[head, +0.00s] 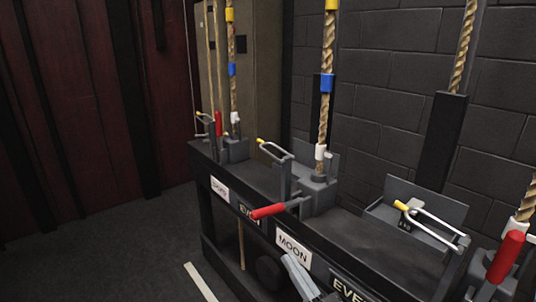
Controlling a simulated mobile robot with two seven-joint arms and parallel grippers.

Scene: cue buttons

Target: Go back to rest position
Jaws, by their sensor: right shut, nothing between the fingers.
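My right gripper (292,260) comes in from the bottom edge, with only its grey fingers and a bit of its body showing. It is shut and empty. It is in front of the dark rail, just below the white MOON label (292,248). Whether it touches the rail cannot be told. The lever with the red handle (268,211) sticks out toward me, above and left of the gripper and apart from it. My left gripper is not in view.
The dark rail (345,228) carries several rope locks with ropes (326,100), yellow-tipped metal loops (275,149) and red handles. Another red handle (506,257) stands raised at the right. A brick wall is behind. The floor (110,245) at left is clear, apart from a pale strip (200,283).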

